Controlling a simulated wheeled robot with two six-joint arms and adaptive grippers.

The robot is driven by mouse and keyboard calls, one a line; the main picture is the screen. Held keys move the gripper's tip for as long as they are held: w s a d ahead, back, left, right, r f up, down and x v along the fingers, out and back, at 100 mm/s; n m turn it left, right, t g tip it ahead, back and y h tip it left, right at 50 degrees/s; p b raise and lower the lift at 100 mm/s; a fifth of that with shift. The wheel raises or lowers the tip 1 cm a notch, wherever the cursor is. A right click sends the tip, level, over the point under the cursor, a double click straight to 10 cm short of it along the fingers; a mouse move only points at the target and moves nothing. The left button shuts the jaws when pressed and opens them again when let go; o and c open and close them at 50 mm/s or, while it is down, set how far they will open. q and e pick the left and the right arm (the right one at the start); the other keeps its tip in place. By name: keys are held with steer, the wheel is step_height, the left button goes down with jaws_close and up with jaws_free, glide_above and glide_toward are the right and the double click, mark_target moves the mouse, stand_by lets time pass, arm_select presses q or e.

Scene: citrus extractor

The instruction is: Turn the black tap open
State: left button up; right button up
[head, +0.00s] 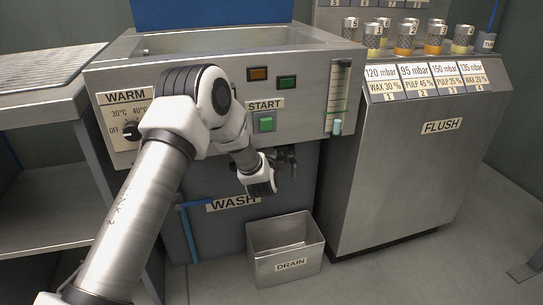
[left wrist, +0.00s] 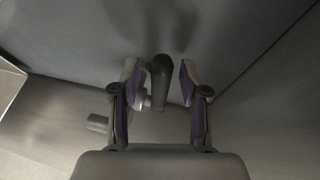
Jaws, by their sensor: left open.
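My left gripper (head: 285,160) is low in front of the dark blue machine front, under the START panel. In the left wrist view, its two fingers (left wrist: 160,72) are apart. A dark, rounded handle, which looks like the black tap (left wrist: 160,82), stands between them with a gap visible on the right side. A lighter grey piece (left wrist: 147,103) shows beside the tap; whether the left finger touches either is unclear. In the head view, the gripper and wrist hide the tap, and I cannot separate it from the dark fingers. My right gripper is in neither view.
A metal DRAIN bin (head: 285,262) stands on the floor below the gripper. A blue pipe (head: 188,232) is by the WASH label (head: 233,204). The green START button (head: 266,123) and WARM dial (head: 131,129) are on the panel above. A metal FLUSH cabinet (head: 410,165) stands to the right.

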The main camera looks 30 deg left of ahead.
arm_select(q)
steer(key=shift+w, duration=0.1)
jaws_close()
